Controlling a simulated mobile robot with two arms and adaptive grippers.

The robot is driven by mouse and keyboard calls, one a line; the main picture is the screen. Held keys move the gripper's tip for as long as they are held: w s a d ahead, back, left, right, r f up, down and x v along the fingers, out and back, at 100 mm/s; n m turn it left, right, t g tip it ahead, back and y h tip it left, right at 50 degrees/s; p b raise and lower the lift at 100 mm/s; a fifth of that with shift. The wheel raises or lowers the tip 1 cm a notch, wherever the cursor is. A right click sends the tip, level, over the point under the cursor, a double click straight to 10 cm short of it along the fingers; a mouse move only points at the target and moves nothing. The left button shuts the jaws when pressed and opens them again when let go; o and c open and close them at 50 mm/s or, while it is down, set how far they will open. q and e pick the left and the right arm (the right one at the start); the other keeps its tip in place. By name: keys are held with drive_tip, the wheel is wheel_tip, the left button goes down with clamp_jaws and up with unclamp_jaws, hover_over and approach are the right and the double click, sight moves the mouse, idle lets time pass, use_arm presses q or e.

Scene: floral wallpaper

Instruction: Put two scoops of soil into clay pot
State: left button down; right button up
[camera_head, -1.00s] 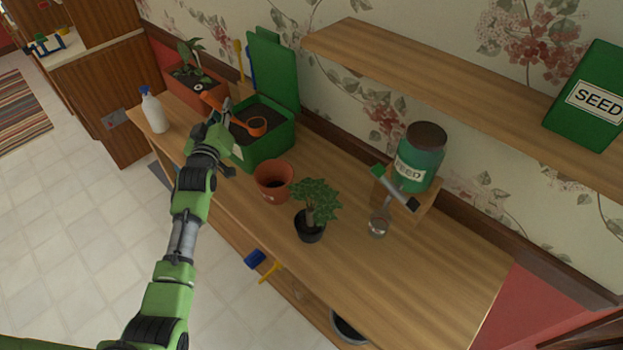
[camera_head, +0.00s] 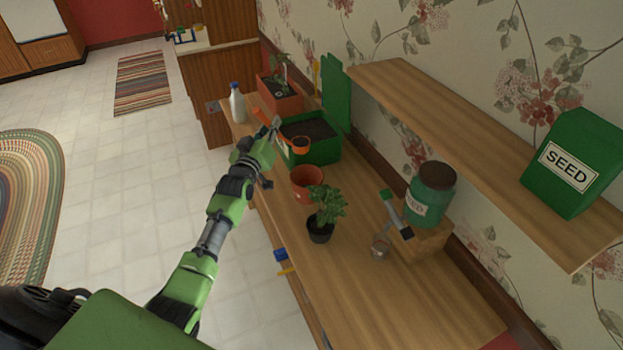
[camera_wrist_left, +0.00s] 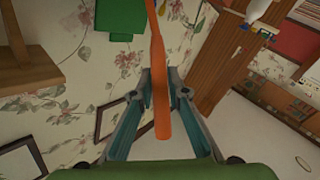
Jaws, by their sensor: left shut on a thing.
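My left gripper (camera_head: 272,128) is shut on the handle of an orange scoop (camera_head: 300,146). The handle also shows between the fingers in the left wrist view (camera_wrist_left: 160,92). The scoop's bowl appears over the front part of a green box (camera_head: 326,152) with its lid raised, which holds dark soil (camera_head: 308,129). I cannot tell whether the bowl holds soil. The clay pot (camera_head: 307,184), reddish brown, stands upright on the wooden bench, in front of the box and apart from it. The pot's inside is too small to read. My right gripper is out of view.
A small plant in a black pot (camera_head: 320,231) stands close to the clay pot. A white bottle (camera_head: 237,104) and a planter (camera_head: 281,97) are at the far end. A green jar (camera_head: 431,194) sits on a wooden block. A shelf (camera_head: 480,140) overhangs the right side.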

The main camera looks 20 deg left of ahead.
use_arm(q)
drive_tip(key=d+f+m+b, duration=0.1)
drive_tip(key=f+m+t+b, duration=0.1)
drive_tip(key=f, duration=0.1)
drive_tip(key=s+d+f+m+b, duration=0.1)
drive_tip(key=f, duration=0.1)
drive_tip(key=shift+s+d+m+t, duration=0.1)
drive_tip(key=shift+d+m+t, duration=0.2)
drive_tip(key=shift+m+t, duration=0.1)
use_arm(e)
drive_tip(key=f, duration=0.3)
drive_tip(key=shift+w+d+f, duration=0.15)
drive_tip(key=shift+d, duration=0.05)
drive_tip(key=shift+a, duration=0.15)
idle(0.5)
